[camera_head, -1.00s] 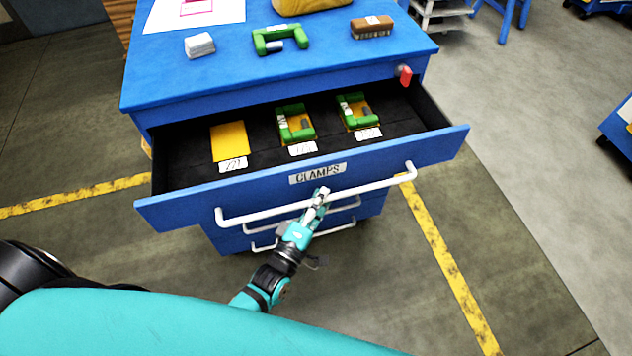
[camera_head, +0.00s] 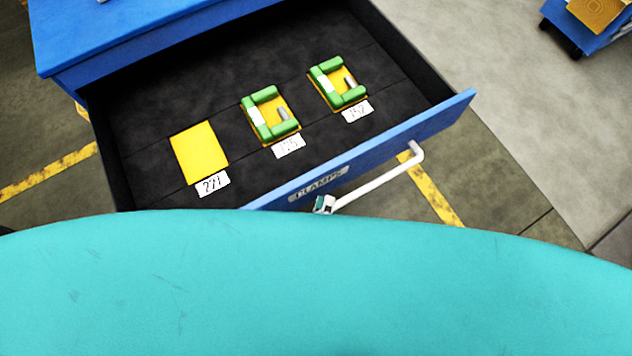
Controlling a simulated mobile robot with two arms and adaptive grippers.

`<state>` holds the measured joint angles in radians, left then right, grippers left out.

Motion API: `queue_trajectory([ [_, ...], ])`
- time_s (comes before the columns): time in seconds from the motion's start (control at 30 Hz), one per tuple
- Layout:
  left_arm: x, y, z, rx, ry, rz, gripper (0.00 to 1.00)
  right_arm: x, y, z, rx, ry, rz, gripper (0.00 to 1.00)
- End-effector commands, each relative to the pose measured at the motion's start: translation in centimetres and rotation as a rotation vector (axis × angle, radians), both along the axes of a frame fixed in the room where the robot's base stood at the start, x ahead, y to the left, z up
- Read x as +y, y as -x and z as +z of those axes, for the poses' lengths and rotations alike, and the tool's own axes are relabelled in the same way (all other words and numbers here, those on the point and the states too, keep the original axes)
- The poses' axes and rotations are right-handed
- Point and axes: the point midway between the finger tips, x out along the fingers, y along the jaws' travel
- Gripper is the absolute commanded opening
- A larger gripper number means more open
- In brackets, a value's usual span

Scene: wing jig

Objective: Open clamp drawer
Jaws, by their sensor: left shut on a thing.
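The clamp drawer (camera_head: 398,136) stands pulled well out of the blue cabinet (camera_head: 62,55), with its black inside showing. Its front bears a "CLAMPS" label and a white bar handle (camera_head: 385,178). Two green clamps lie in the drawer, a middle one (camera_head: 262,117) and a right one (camera_head: 330,84), each on a yellow patch. A bare yellow patch (camera_head: 199,152) lies at the left. My right gripper is not in view.
Numbered white tags lie in front of the yellow patches, such as the left tag (camera_head: 212,184). A blue cart (camera_head: 578,25) stands at the upper right. The grey floor right of the drawer is clear. My body hides the lower half.

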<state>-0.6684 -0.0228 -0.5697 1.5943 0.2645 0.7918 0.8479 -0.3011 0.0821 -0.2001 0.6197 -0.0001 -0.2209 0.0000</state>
Motion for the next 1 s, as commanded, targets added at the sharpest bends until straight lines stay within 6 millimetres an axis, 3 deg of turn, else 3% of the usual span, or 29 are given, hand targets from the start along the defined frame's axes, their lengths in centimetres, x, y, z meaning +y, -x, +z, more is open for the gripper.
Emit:
queue_trajectory([
  [0.57,-0.76,0.79,0.56,-0.013,0.008,0.001,0.00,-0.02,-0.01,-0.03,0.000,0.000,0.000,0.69],
  [0.6,-0.76,0.78,0.57,-0.013,0.008,0.001,0.17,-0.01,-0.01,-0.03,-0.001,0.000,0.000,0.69],
  [0.67,-0.75,0.78,0.53,-0.013,0.007,0.001,0.25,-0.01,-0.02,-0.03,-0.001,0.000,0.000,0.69],
  [1.0,-0.67,0.89,0.77,-0.006,0.004,0.001,0.25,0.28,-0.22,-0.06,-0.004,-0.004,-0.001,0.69],
])
